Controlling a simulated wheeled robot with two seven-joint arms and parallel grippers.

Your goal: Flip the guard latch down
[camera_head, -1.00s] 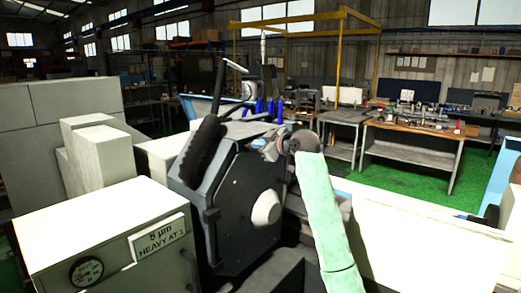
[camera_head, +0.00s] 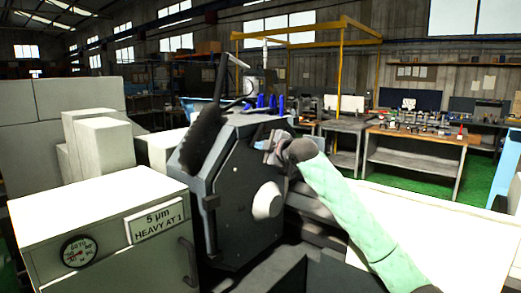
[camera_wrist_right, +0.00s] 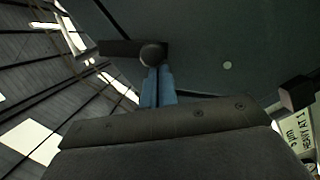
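The guard latch (camera_wrist_right: 119,47) shows in the right wrist view as a short dark bar pointing left from a round knob-like end, on the dark grey guard panel (camera_wrist_right: 207,35). My right gripper (camera_wrist_right: 158,75) has two blue fingers lying side by side, with only a thin line between them. Their tips are at the round end of the latch; I cannot tell whether they touch it. In the head view, my right gripper (camera_head: 272,147) is at the upper right edge of the dark guard housing (camera_head: 238,195), and the latch cannot be made out there. My left gripper is not in view.
A black ribbed hose (camera_head: 203,138) rises along the housing's left side. A pale cabinet (camera_head: 100,235) with a gauge and label stands front left. A pale machine panel (camera_head: 430,225) lies right, under my right arm. Workbenches (camera_head: 415,137) stand farther back.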

